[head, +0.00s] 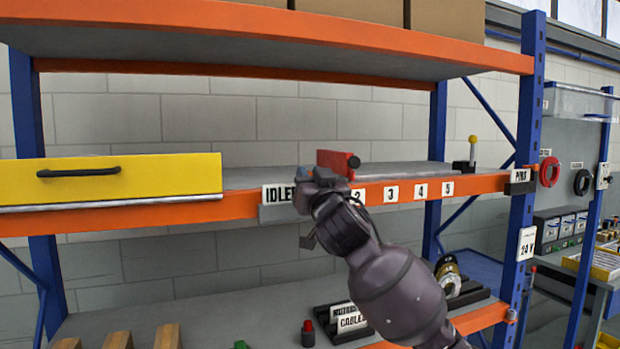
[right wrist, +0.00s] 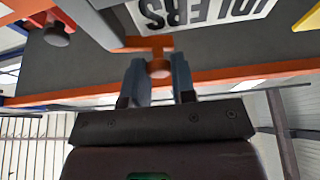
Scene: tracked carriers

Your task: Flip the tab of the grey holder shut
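The grey holder (right wrist: 122,22) shows only in part beside the upside-down IDLERS label in the right wrist view; my gripper and arm hide it in the head view. Its orange tab (right wrist: 150,43) sticks out towards my gripper and ends in a round knob (right wrist: 159,69). My right gripper (right wrist: 160,76) has its two blue-grey fingers on either side of this knob, with no clear gap, so it looks shut on it. In the head view my right gripper (head: 306,174) is at the shelf's front edge, above the IDLERS label (head: 278,193). My left gripper is not in view.
A red block with a knob (head: 340,162) stands close on the right of my right gripper, also in the right wrist view (right wrist: 55,30). A yellow drawer (head: 130,180) is at the left. The shelf (head: 400,172) is clear further right, up to a yellow-knobbed lever (head: 472,150).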

